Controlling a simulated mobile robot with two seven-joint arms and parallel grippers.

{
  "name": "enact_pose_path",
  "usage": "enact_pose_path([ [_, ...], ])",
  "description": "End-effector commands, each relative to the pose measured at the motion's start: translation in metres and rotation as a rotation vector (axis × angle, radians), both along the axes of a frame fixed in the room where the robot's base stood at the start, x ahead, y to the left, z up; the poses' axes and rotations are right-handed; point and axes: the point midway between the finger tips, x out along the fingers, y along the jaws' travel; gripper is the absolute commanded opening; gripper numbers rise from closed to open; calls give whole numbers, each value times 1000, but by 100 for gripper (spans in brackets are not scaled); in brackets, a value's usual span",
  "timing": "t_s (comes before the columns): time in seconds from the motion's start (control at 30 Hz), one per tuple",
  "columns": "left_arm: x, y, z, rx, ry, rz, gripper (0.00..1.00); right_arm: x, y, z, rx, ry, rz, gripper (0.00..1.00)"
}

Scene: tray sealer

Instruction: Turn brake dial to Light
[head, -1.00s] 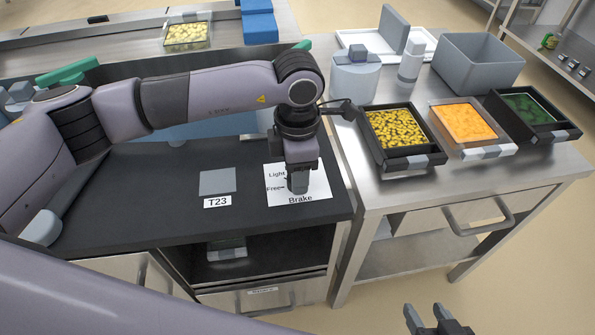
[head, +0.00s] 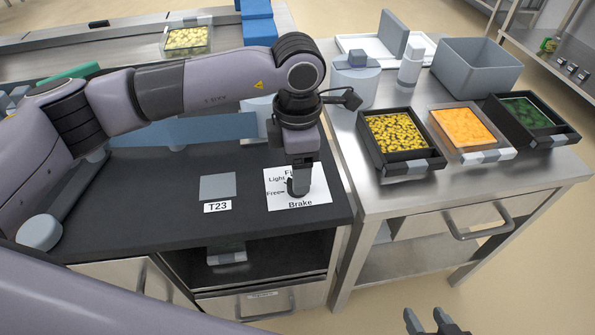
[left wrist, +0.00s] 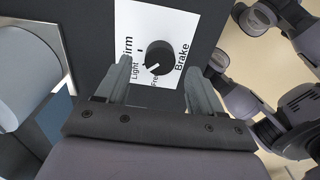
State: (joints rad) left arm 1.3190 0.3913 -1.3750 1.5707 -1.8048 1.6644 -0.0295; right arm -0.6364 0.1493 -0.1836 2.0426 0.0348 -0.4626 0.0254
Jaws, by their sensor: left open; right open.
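The brake dial (left wrist: 159,59) is a round black knob on a white label card (left wrist: 146,25) printed Firm, Light, Free and Brake. In the left wrist view its white pointer line slants to the lower left, between the Light and Free words; the exact setting is hard to tell. My left gripper (left wrist: 160,66) is open, with one finger on each side of the dial and apart from it in that view. In the head view my left gripper (head: 298,188) points down over the card (head: 316,188) and hides the dial. My right gripper (head: 428,318) is open and empty at the bottom edge.
A grey square plate (head: 217,185) with a T23 label lies left of the card on the black counter (head: 150,215). On the steel table (head: 380,192) to the right stand food trays, a grey bin (head: 477,68) and a white bottle (head: 410,66).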

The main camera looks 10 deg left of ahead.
Motion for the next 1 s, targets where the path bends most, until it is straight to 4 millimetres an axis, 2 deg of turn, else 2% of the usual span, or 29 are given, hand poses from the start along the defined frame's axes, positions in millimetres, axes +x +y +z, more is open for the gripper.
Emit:
enact_pose_path([
  [0.1, 1, 0, 22, 0, -3, 1, 67, -1, 0, 1, 0, 1, 0, 53],
  [0.3, 0, 0, 40, 0, -1, 0, 67, -1, 0, 2, 0, 2, 0, 53],
  [1.0, 0, 0, 42, 1, 0, 0, 67, 1, 0, 4, -1, -3, 1, 53],
])
